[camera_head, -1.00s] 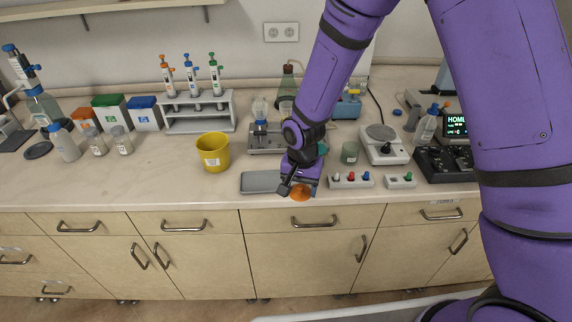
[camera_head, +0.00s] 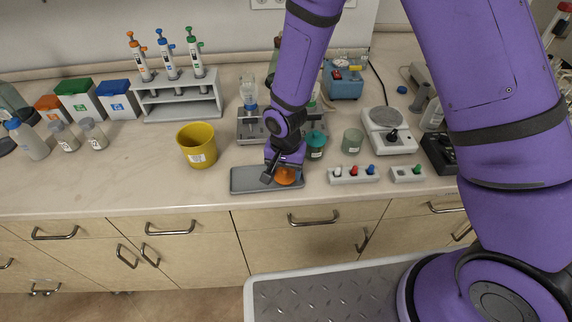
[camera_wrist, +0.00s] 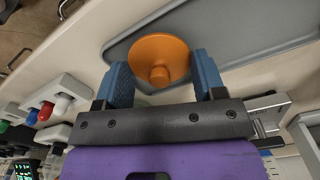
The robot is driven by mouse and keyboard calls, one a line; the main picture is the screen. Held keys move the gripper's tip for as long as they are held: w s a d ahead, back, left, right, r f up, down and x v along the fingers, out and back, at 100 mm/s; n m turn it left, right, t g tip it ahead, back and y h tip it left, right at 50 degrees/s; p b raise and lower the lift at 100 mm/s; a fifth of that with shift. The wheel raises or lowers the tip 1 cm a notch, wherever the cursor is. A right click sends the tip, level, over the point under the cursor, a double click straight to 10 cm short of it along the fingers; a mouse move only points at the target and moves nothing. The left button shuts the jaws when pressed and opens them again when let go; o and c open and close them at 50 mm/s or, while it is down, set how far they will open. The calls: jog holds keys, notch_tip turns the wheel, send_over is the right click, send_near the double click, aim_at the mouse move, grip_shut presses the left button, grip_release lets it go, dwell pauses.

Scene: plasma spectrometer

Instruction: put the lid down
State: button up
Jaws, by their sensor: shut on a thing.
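The orange lid (camera_head: 287,176) is round with a small knob. It is also plain in the wrist view (camera_wrist: 158,55), between the two blue fingers. My gripper (camera_head: 281,165) is shut on the lid; its fingers also show in the wrist view (camera_wrist: 162,70). The lid is over the right part of the grey tray (camera_head: 246,180), whose rim also shows in the wrist view (camera_wrist: 118,47). I cannot tell whether the lid touches the tray. My wrist hides part of the tray's back edge.
A yellow bucket (camera_head: 197,148) stands left of the tray. A teal-lidded jar (camera_head: 316,144) and an open glass jar (camera_head: 352,141) stand behind and to the right. Switch boxes (camera_head: 353,174) sit right of the tray, near the counter's front edge. Bare counter lies left of the tray.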

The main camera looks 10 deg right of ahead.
aim_at(285, 169)
jog(key=shift+f, duration=0.15)
jog(key=o, duration=0.9)
jog(key=d+r+t, duration=0.1)
jog(key=d+r, duration=0.2)
jog(key=r, duration=0.8)
jog(key=d+r, duration=0.3)
jog(key=r, duration=0.8)
jog(key=s+d+r+n+t, duration=0.2)
jog(key=s+d+r, duration=0.2)
jog(key=d+r, duration=0.45)
jog(key=s+d+r+n+t, duration=0.1)
jog(key=s+d+r, duration=0.4)
jog(key=s, duration=0.2)
jog(key=s+d+r+t, duration=0.1)
jog(key=s+d+r, duration=0.3)
jog(key=s, duration=0.3)
jog(key=shift+s+d+r+n, duration=0.4)
jog(key=shift+d, duration=0.1)
